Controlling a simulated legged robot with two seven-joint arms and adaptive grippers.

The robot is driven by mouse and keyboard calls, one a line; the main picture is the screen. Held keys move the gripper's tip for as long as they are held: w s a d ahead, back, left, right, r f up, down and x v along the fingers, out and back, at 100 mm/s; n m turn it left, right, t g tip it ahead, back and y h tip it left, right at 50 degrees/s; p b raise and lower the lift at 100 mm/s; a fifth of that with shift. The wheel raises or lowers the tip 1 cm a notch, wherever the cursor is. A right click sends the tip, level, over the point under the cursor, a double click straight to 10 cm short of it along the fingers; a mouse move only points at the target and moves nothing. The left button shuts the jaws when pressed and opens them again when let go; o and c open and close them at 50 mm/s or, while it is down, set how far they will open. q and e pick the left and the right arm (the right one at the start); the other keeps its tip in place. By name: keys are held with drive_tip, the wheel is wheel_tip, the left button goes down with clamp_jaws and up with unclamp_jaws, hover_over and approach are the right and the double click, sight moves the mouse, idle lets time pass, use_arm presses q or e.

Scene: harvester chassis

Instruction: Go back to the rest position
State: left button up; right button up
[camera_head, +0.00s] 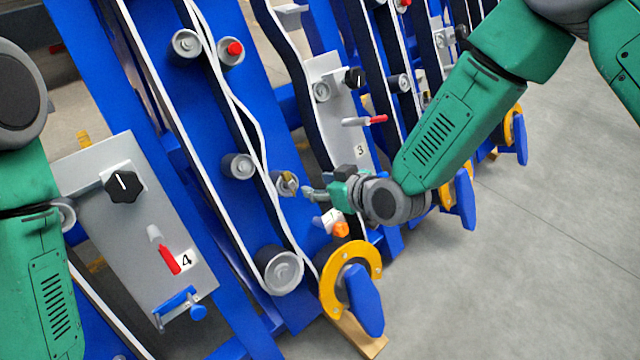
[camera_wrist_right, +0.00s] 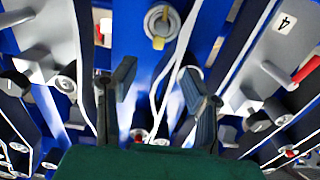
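My right arm reaches in from the upper right in the head view. Its gripper (camera_head: 314,193) is close to a grey roller with a yellow piece (camera_head: 287,184) on the blue chassis; a small gap seems to show between them. In the right wrist view the two dark fingers (camera_wrist_right: 158,82) stand apart with nothing held between them. A round grey part with a yellow piece (camera_wrist_right: 161,24) shows beyond the fingertips there. My left arm fills the left edge of the head view; its gripper is out of the frame.
Grey panel 4 (camera_head: 137,237) has a black knob (camera_head: 123,185) and a red-handled lever (camera_head: 167,256), close beside my left arm. Panel 3 (camera_head: 333,100) has a red lever (camera_head: 376,120). An orange knob (camera_head: 341,229) and yellow ring (camera_head: 333,284) lie below my right gripper. Floor (camera_head: 520,250) is clear at right.

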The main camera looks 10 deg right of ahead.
drive_tip(key=shift+s+f, duration=0.1)
idle(0.3)
drive_tip(key=s+d+f+m+g+h+p, duration=0.25)
drive_tip(key=s+d+f, duration=0.2)
drive_tip(key=s, duration=0.45)
drive_tip(key=s+d+f+m+g+h+p, duration=0.1)
drive_tip(key=s+d+f+g+p, duration=0.2)
drive_tip(key=s+d, duration=0.45)
drive_tip(key=s+d+r+m+g+h+p, duration=0.1)
drive_tip(key=s+d, duration=0.3)
drive_tip(key=s, duration=0.5)
drive_tip(key=s+d+m+g+h+p, duration=0.1)
drive_tip(key=s+d+g+h+p, duration=0.1)
drive_tip(key=s, duration=0.7)
drive_tip(key=shift+d+r+m+g+p, duration=0.35)
drive_tip(key=shift+d+g, duration=0.1)
drive_tip(key=shift+d, duration=0.6)
